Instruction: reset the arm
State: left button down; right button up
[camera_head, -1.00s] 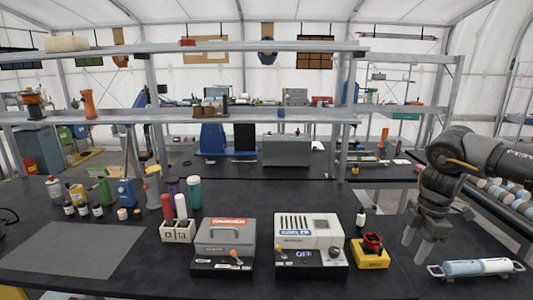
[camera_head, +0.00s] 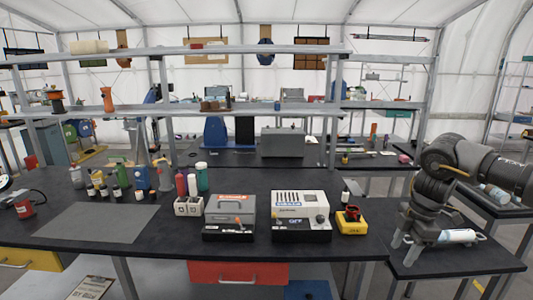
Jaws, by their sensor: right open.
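My right arm comes in from the right edge, and its gripper (camera_head: 405,248) points down with its fingers apart and nothing between them. It hangs over the black side table (camera_head: 455,262) at the right. A white and pale-blue cylinder (camera_head: 457,236) lies on that table just right of the gripper, partly hidden by it. I cannot tell whether the fingers touch the tabletop. My left gripper is not in view.
A red drawer (camera_head: 238,272) is below.

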jog(key=w+a+f+t+y, duration=0.1)
jog(key=w+a+f+y, duration=0.2)
jog(key=a+f, duration=0.8)
jog(key=w+a+f+t+y, duration=0.1)
jog(key=w+a+f+y, duration=0.2)
jog(key=a+f, duration=0.8)
jog(key=s+a+f+m+t+y, duration=0.1)
jog(key=s+f+m, duration=0.1)
jog(key=f, duration=0.6)
jog(key=s+a+f+m+t, duration=0.1)
jog(key=s+f+m+t, duration=0.15)
jog(key=f, duration=0.45)
jog(key=s+d+f+m+h, duration=0.2)
jog(key=s+d+f+m, duration=0.2)
jog(key=s+f, duration=0.65)
jog(key=s+d+f+m+h, duration=0.2)
jog(key=s+d+f+m, duration=0.1)
jog(key=s+f, duration=0.8)
jog(key=s+d+f+m+g+h, duration=0.1)
jog(key=s+d+f, duration=0.2)
jog(key=s, duration=0.7)
jog(key=s+d+f+m+g+h, duration=0.1)
jog(key=s+d+f+g+h, duration=0.1)
jog(key=s, duration=0.9)
jog(key=s+d+f+m+g+h, duration=0.1)
jog(key=s+d+f, duration=0.3)
jog(key=s, duration=0.7)
jog(key=shift+f+m+g+h, duration=0.35)
jog(key=shift+f+m+h, duration=0.05)
jog(key=shift+f+m, duration=0.15)
